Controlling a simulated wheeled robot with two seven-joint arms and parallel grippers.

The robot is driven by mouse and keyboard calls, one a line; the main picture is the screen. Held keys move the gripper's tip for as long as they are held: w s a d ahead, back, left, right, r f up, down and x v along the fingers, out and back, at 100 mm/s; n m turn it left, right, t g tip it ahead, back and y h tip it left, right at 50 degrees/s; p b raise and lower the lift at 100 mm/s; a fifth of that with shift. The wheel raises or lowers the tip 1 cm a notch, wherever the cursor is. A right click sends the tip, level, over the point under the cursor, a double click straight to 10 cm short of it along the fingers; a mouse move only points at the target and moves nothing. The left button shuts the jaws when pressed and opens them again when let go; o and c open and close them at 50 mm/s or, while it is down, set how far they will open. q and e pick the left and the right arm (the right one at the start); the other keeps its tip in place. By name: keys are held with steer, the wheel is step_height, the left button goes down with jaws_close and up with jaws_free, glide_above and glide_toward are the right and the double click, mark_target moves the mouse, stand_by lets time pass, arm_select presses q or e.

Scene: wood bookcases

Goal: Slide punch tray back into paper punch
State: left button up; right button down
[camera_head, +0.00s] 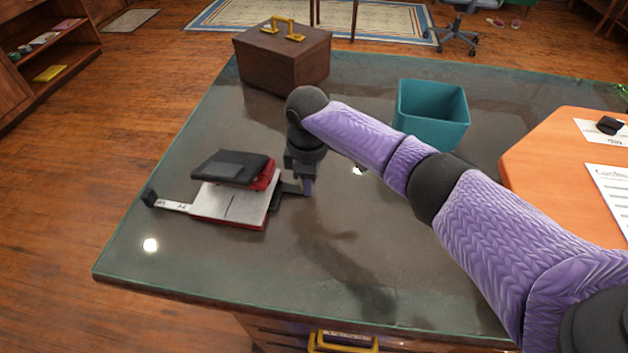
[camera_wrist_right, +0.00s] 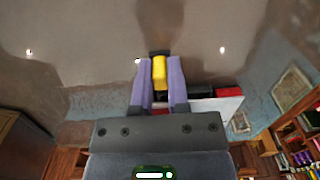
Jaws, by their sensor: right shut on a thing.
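The paper punch (camera_head: 232,200) lies on the glass-topped table, with a red body, a pale metal top plate and a black raised lever (camera_head: 232,167). The dark punch tray (camera_head: 289,187) sticks out from its right side. My right gripper (camera_head: 305,187) is at the tray's outer end, fingers pointing down, low over the glass. In the right wrist view its purple fingers (camera_wrist_right: 159,82) close on a yellow piece (camera_wrist_right: 159,72); this seems to be part of the tray. The pale and red punch (camera_wrist_right: 215,102) shows partly behind the right finger. My left gripper is out of view.
A ruler-like arm (camera_head: 167,203) with a black end sticks out left of the punch. A brown case (camera_head: 283,62) and a teal bin (camera_head: 431,114) stand farther back. An orange desk surface (camera_head: 560,165) with papers is at right. The glass in front of the punch is clear.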

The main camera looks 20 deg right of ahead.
steer(key=shift+w+a+b, duration=0.5)
steer(key=shift+w+a, duration=0.05)
steer(key=shift+a, duration=0.3)
steer(key=c, duration=0.5)
jaws_free()
steer(key=shift+c, duration=0.2)
step_height(320, 180, up, 10)
steer(key=p, duration=0.4)
steer(key=shift+p, duration=0.3)
